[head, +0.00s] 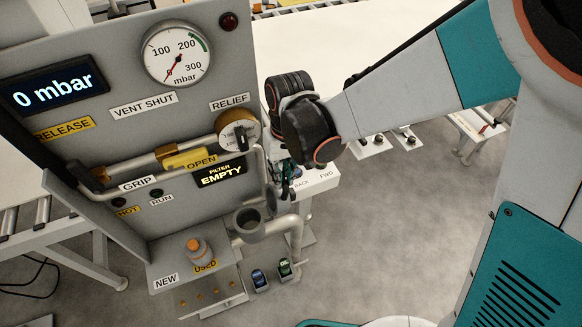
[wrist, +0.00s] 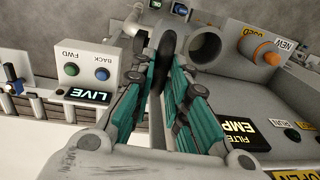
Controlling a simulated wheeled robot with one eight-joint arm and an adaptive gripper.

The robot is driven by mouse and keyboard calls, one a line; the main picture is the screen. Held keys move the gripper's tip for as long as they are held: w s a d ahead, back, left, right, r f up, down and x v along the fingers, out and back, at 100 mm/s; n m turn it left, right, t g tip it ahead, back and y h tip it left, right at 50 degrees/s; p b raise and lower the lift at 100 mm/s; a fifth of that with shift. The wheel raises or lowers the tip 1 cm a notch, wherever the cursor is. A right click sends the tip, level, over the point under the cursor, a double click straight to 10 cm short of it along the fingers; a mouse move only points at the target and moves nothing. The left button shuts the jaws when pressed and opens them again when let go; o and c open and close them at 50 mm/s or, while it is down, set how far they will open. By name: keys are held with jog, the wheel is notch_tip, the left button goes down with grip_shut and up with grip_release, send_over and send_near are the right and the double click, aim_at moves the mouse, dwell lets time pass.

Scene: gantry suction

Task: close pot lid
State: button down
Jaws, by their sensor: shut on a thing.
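The pot (head: 248,224) is a grey, round, open-topped cup at the lower right of the panel; its open mouth also shows in the wrist view (wrist: 206,46). Its dark grey lid (head: 271,200) stands up, nearly edge-on, at the right side of the pot, and does not cover the mouth. In the wrist view the lid (wrist: 168,46) lies between the fingers of my gripper (wrist: 160,68), which is shut on it. In the head view my gripper (head: 286,182) is partly hidden behind the pipe and my wrist.
An orange-topped filter (head: 198,250) stands on the shelf between the NEW and USED labels. Bent pipes (head: 266,180) run close beside my gripper. A button box (wrist: 86,70) with BACK and FWD is near. The panel display (head: 220,173) reads FILTER EMPTY.

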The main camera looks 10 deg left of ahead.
jog(key=shift+s+a+r, duration=0.15)
jog(key=shift+s+a, duration=0.25)
jog(key=shift+a, duration=0.25)
jog(key=c, duration=1.6)
grip_release()
jog(key=shift+o, duration=0.2)
